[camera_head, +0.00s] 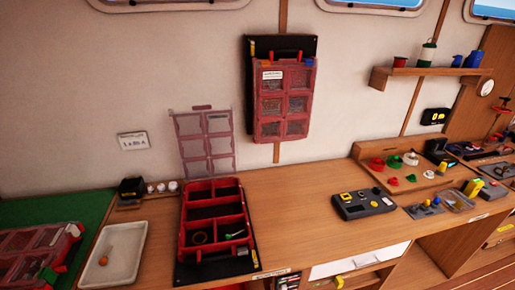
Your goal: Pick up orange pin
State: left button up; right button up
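A small orange item (104,261) lies in the white tray (135,232) at the lower left. It is the only clear orange piece on the bench, but it is too small to tell whether it is a pin. Neither of my grippers is in view.
A red open organizer (184,236) with compartments stands right of the tray, its clear lid (206,142) raised behind. A closed red case (35,256) lies on the green mat (98,203). A grey device (364,204) sits further right. The bench between organizer and device is clear.

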aim_at(104, 261)
jog(key=u, duration=1.65)
